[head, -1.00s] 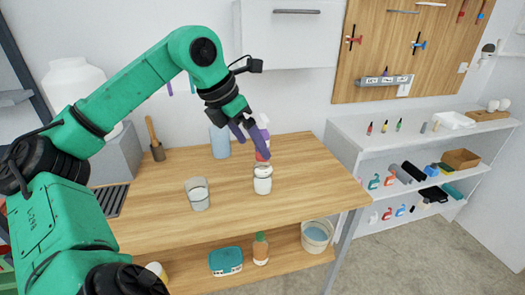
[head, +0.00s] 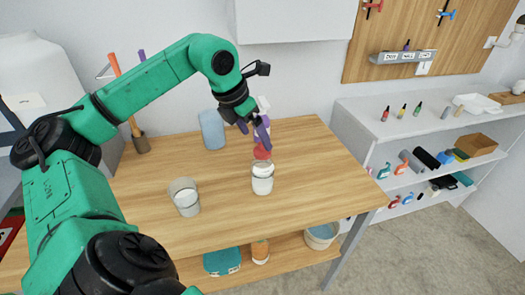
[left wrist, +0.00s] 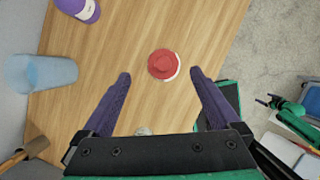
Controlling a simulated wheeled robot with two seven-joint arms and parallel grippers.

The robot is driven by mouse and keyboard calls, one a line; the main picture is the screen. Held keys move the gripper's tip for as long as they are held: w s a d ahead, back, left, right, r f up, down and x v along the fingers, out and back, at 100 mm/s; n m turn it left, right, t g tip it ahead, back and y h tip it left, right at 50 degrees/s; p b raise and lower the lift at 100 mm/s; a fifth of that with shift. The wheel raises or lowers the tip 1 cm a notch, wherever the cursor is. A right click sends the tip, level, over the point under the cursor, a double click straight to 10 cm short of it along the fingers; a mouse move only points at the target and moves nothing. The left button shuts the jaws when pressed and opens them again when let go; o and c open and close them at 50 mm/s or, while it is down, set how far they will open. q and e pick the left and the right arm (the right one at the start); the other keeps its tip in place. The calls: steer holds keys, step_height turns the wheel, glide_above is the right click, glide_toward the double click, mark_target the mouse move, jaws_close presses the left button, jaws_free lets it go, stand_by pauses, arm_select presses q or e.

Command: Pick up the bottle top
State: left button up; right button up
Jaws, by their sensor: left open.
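My left gripper (head: 260,135) is open and empty above the table. In the left wrist view its two purple fingers (left wrist: 160,75) are spread, with the top between and slightly beyond their tips. I cannot tell the exact height gap. My right gripper is not in clear view.
A bluish cup (head: 212,130) and a purple-and-white bottle (left wrist: 82,8) stand toward the back wall. The table's (head: 320,180) right part is clear.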

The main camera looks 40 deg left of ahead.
mark_target(259, 145)
arm_select(q)
steer(key=x, duration=0.4)
steer(key=shift+s+d+f+p, duration=0.1)
steer(key=shift+s+d+p, duration=0.15)
steer(key=shift+p, duration=0.05)
steer(key=shift+w+f, duration=0.15)
steer(key=shift+f, duration=0.05)
jaws_close()
steer(key=shift+r, duration=0.25)
step_height(259, 145, up, 20)
steer(key=p, duration=0.8)
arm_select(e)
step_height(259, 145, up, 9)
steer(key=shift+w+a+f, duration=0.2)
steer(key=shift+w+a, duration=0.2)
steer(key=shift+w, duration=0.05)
arm_select(q)
steer(key=shift+f, duration=0.2)
